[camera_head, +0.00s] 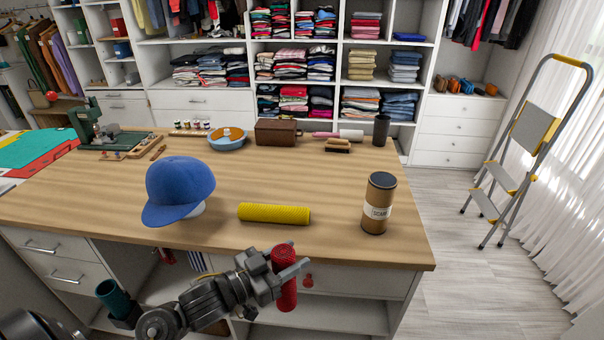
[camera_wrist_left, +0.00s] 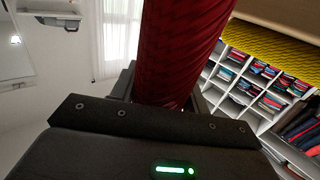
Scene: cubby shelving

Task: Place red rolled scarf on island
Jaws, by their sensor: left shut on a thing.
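The red rolled scarf (camera_head: 285,280) is upright in my left gripper (camera_head: 287,262), which is shut on it. They are in front of the island's front edge, with the scarf's top near the height of the tabletop edge. The scarf also fills the upper middle of the left wrist view (camera_wrist_left: 180,50), between the dark fingers. The island (camera_head: 110,190) has a wooden top with open shelves and drawers below. My right gripper is not in view.
Near the front of the island top are a blue cap (camera_head: 178,188), a yellow roll (camera_head: 274,213) and a brown canister (camera_head: 378,203). A sewing machine (camera_head: 90,125), a blue bowl (camera_head: 228,140) and a brown box (camera_head: 277,132) stand farther back. Bare wood lies between these rows.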

